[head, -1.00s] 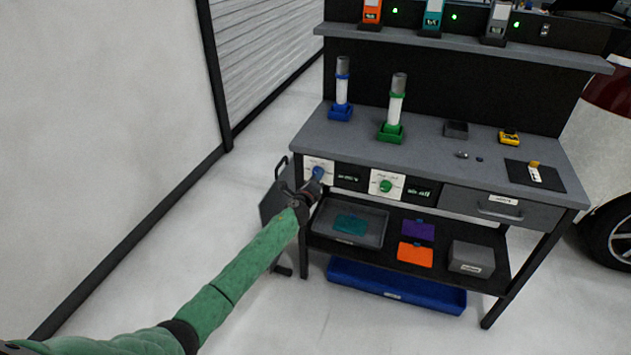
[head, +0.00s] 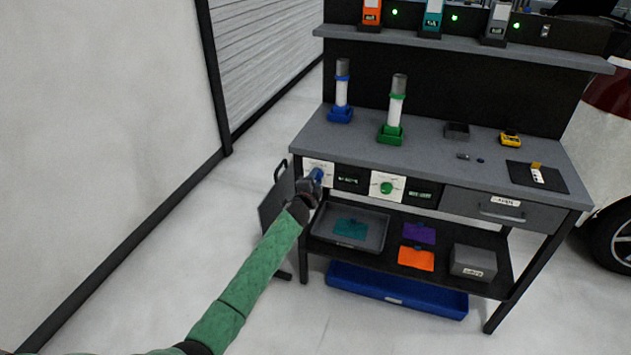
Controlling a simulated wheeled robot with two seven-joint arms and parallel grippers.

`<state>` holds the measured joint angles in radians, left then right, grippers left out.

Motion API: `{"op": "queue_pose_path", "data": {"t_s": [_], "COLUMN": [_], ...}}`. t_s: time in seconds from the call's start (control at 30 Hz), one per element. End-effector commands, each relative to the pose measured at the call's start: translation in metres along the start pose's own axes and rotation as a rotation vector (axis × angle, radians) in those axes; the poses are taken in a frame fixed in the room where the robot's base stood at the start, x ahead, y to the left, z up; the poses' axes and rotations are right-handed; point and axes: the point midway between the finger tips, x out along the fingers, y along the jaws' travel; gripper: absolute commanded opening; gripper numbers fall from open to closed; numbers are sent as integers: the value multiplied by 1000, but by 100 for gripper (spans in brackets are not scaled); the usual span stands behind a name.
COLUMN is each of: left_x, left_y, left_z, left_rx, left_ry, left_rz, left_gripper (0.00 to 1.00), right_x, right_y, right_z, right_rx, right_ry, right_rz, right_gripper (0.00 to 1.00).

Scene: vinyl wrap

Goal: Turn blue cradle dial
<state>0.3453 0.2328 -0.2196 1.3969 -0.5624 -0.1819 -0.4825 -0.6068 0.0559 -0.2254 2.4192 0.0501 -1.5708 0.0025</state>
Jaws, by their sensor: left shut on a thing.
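The blue dial (head: 318,174) sits on a white panel (head: 311,167) at the left end of the bench front. My left gripper (head: 313,181) is shut on the blue dial and hides part of it. The blue cradle (head: 340,114) stands on the bench top above, at the left, with an upright white roll (head: 341,92) in it. The green dial (head: 387,188) is on a second white panel to the right. My right gripper is not in view.
A green cradle (head: 390,134) with a roll stands on the bench top (head: 435,142). A drawer (head: 500,207) is at the right of the bench front. A shelf below holds a grey tray (head: 322,232). A dark panel (head: 277,206) stands left of the bench. Floor is clear at the left.

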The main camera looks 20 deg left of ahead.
Motion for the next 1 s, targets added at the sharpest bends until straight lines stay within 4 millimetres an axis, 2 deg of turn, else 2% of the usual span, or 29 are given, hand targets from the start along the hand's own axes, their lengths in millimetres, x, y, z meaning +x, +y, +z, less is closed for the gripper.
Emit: {"op": "queue_pose_path", "data": {"t_s": [0.4,1.0], "left_x": [0,0], "left_y": [0,1], "left_z": [1,1], "left_rx": [-245,-302], "left_ry": [-2,-2], "left_rz": [1,2], "left_gripper": [14,14], "right_x": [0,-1], "right_y": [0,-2], "right_z": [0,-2], "right_rx": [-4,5], "right_ry": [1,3], "right_rz": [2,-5], "right_gripper": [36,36]}}
